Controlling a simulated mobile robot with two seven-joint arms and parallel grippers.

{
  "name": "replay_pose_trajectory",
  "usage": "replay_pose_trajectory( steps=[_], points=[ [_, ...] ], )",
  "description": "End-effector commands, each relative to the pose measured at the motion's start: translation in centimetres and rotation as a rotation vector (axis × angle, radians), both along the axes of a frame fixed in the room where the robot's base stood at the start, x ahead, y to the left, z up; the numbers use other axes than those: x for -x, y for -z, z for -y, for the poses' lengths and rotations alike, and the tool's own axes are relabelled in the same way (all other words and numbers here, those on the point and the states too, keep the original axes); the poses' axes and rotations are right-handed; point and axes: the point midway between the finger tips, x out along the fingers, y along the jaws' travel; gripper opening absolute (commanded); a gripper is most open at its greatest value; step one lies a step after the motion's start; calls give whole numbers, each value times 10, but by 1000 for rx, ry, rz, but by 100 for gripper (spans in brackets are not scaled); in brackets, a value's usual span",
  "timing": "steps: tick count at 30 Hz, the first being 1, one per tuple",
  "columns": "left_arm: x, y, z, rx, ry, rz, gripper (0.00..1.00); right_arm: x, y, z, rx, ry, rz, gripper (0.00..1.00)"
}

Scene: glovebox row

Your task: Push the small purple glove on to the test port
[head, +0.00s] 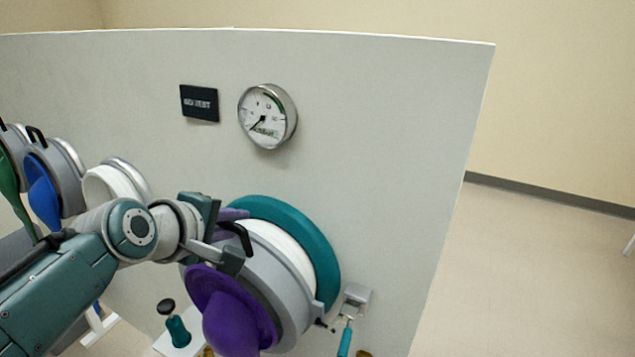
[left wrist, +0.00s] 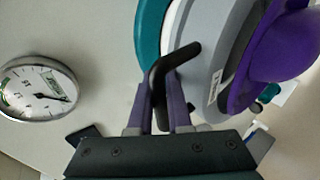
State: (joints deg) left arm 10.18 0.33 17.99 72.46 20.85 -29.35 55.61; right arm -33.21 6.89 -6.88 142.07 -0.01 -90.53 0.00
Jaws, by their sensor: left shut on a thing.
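The small purple glove (head: 235,315) hangs from a grey ring (head: 262,285) with a black bent handle; the glove (left wrist: 282,50) and ring also show in the left wrist view. The ring faces the test port, a white collar (head: 285,243) with a teal flange (head: 322,255) on the panel. A white band shows between ring and flange; I cannot tell how far the ring sits on the collar. My left gripper (head: 232,226) is shut on the black handle (left wrist: 172,62), at the ring's upper left. My right gripper is not in view.
A round gauge (head: 267,116) and a dark sign (head: 199,103) are on the panel (head: 380,130) above. A bare white port (head: 112,188) and a blue glove (head: 42,190) are at left. A black-knobbed teal item (head: 177,328) stands below. Open floor lies right.

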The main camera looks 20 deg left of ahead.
Motion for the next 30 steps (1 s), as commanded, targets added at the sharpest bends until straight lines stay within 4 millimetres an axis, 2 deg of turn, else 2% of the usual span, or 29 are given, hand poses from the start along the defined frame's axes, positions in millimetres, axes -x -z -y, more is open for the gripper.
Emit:
replay_pose_trajectory(
  steps=[15,30],
  points=[
    [-11,-2,1,-1,-1,7,0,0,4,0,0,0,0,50],
    [-14,-2,1,-1,0,8,0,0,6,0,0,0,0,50]
  ],
)
